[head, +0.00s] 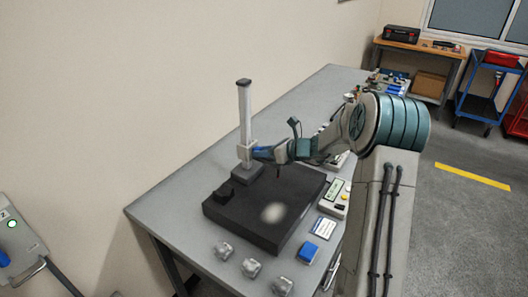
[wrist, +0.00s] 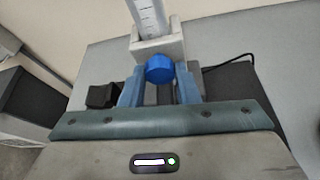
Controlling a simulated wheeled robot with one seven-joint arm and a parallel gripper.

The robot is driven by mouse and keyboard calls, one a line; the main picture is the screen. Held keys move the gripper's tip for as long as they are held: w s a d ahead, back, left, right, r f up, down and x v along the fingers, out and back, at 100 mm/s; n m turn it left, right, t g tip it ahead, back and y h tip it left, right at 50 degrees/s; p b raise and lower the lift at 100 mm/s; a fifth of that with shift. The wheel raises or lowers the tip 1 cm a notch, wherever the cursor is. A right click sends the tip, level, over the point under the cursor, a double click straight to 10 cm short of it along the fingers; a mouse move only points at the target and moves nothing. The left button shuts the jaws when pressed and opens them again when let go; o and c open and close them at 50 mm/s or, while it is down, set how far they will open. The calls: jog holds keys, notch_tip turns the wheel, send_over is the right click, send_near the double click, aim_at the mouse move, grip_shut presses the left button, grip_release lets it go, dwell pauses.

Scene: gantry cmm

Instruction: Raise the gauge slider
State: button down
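The height gauge has an upright grey column (head: 245,112) on a dark base at the far left of the black plate. Its slider, a light grey block (wrist: 160,47), is low on the column in the wrist view, with a round blue knob (wrist: 159,68) on its near side. The slider also shows in the head view (head: 244,151). My gripper (wrist: 160,74) is at the slider, its blue fingers apart, one on each side of the knob. I cannot tell whether they touch it. In the head view my gripper (head: 263,153) hides the knob.
Several metal pieces (head: 250,267), a blue block (head: 309,252) and a display box (head: 335,196) stand nearby. The wall is close behind the column.

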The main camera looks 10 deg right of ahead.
notch_tip(320, 180, up, 12)
jog(key=p, duration=0.7)
jog(key=shift+r, duration=0.1)
jog(key=c, duration=1.1)
grip_release()
jog(key=shift+d, duration=0.1)
jog(key=b+v, duration=0.3)
jog(key=v, duration=1)
jog(key=shift+s+d+r, duration=0.1)
jog(key=shift+s+d, duration=0.1)
jog(key=shift+d, duration=0.1)
